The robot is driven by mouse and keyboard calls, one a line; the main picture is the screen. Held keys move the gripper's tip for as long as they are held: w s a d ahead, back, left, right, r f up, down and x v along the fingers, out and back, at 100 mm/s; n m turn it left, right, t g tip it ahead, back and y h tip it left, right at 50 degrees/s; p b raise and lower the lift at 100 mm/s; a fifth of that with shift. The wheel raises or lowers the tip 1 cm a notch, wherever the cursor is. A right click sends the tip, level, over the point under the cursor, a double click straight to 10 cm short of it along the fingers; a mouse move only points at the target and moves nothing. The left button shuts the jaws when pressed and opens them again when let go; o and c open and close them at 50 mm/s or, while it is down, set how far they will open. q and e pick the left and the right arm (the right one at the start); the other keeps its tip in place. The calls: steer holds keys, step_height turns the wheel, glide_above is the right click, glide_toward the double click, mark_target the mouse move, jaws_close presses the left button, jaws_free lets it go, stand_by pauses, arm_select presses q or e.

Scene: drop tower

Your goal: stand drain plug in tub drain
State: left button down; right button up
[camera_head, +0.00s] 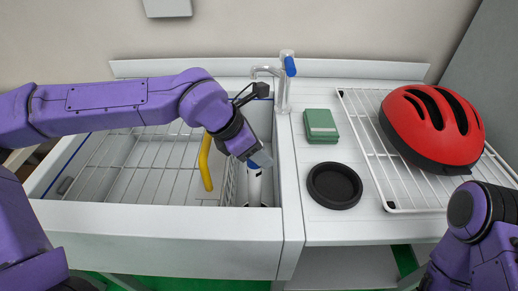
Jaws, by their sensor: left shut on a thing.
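My left gripper (261,160) reaches from the left into the right end of the white tub (160,222). It points down and is shut on the drain plug (254,186), a slim white upright piece with dark parts at its lower end. The plug is near the tub's right wall, and the gripper covers its top. The tub drain cannot be made out, so I cannot tell whether the plug touches it. Part of my right arm shows at the lower right, but its gripper is out of view.
A yellow curved bar (205,162) stands just left of the plug, by a wire rack (130,165) in the tub. A faucet (284,85) rises behind. On the right counter are a green box (320,126), a black round dish (335,186) and a red helmet (428,122) on a rack.

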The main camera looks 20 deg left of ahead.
arm_select(q)
steer(key=shift+f+b, duration=0.3)
steer(key=shift+f, duration=0.2)
steer(key=c, duration=0.9)
jaws_free()
steer(key=p+v, duration=1.1)
steer(key=shift+s+p, duration=0.1)
steer(key=shift+p, duration=0.2)
